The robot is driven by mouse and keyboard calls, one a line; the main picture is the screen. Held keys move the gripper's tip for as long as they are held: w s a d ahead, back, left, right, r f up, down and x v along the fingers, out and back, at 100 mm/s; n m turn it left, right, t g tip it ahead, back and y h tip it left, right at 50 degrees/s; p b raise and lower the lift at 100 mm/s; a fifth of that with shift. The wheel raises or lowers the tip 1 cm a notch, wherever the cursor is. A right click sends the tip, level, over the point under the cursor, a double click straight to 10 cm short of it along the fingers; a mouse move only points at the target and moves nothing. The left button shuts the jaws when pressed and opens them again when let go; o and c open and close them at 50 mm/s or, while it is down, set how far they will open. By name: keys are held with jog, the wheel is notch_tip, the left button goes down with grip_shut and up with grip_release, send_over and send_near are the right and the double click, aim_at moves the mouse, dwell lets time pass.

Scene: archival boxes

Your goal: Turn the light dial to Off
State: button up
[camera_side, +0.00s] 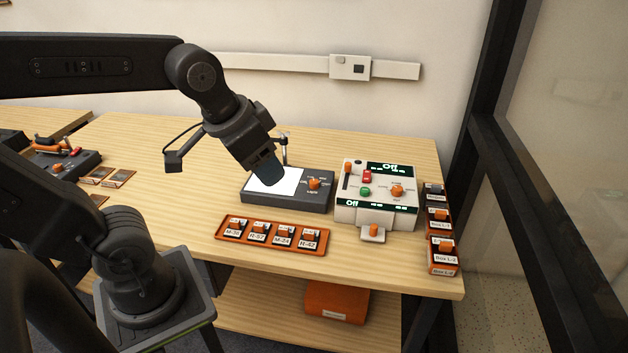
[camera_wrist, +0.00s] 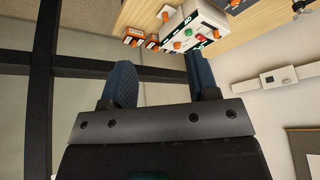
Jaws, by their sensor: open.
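The light dial (camera_side: 314,184) is an orange knob on the right part of a dark grey box (camera_side: 285,203) with a bright white panel (camera_side: 283,187) on top. Small labels surround the dial, too small to read surely, and I cannot tell which one it points at. My gripper (camera_side: 268,176) shows in the side view over the white panel, left of the dial and apart from it. In the wrist view my gripper (camera_wrist: 161,82) has its two blue fingers spread wide, with nothing between them. I cannot make out the light dial in the wrist view.
A white control unit (camera_side: 352,215) with several knobs and "Off" displays stands right of the dark box; it also shows in the wrist view (camera_wrist: 208,22). An orange tray (camera_side: 222,236) of labelled pieces lies in front. Orange boxes (camera_side: 443,262) line the table's right edge. A thin post (camera_side: 284,150) stands behind.

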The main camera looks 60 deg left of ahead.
jog(key=w+a+m+g, duration=0.1)
jog(key=w+a, duration=0.1)
jog(key=w, duration=0.3)
jog(key=w+a+g, duration=0.1)
jog(key=w+a, duration=0.2)
jog(key=w, duration=0.1)
jog(key=m+g, duration=0.3)
send_over(314, 181)
notch_tip(314, 181, down, 13)
notch_tip(314, 181, down, 14)
jog(key=shift+r, duration=0.25)
jog(key=shift+c, duration=0.5)
jog(key=c, duration=0.8)
